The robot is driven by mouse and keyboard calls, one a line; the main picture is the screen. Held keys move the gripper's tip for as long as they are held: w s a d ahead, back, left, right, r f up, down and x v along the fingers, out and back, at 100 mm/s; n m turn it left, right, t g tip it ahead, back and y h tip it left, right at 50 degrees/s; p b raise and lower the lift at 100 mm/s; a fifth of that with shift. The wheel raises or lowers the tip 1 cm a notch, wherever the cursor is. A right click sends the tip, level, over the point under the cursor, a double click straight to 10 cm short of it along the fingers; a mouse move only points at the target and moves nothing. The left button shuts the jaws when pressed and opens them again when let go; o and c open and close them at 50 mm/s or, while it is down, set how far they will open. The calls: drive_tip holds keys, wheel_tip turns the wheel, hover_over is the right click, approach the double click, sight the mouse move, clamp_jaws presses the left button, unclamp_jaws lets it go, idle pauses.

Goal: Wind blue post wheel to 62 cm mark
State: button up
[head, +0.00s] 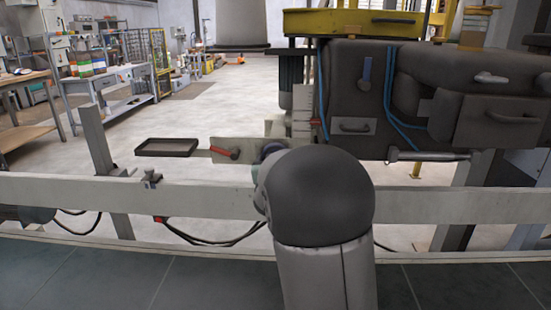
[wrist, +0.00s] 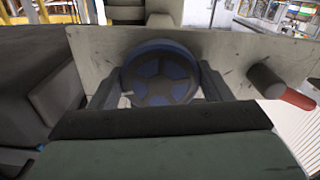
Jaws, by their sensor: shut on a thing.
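In the head view only a small part of the wheel (head: 270,149) shows; my arm hides the rest and my gripper. A pale upright scale (head: 303,108) stands just behind, with a red pointer (head: 315,121) beside it. Its marks are too small to read.
A red-handled lever (head: 226,153) is on the plate left of the wheel and shows right of my gripper in the wrist view (wrist: 292,96). A dark tray (head: 166,147) is farther left. A grey rail (head: 440,203) crosses in front. The dark machine body (head: 430,90) fills the right.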

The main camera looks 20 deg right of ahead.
idle(0.3)
drive_tip(key=o, duration=1)
drive_tip(key=shift+s, duration=0.1)
drive_tip(key=p+v, duration=0.2)
drive_tip(key=v, duration=1.5)
drive_tip(key=shift+s+a+f+p, duration=0.1)
drive_tip(key=shift+p, duration=0.25)
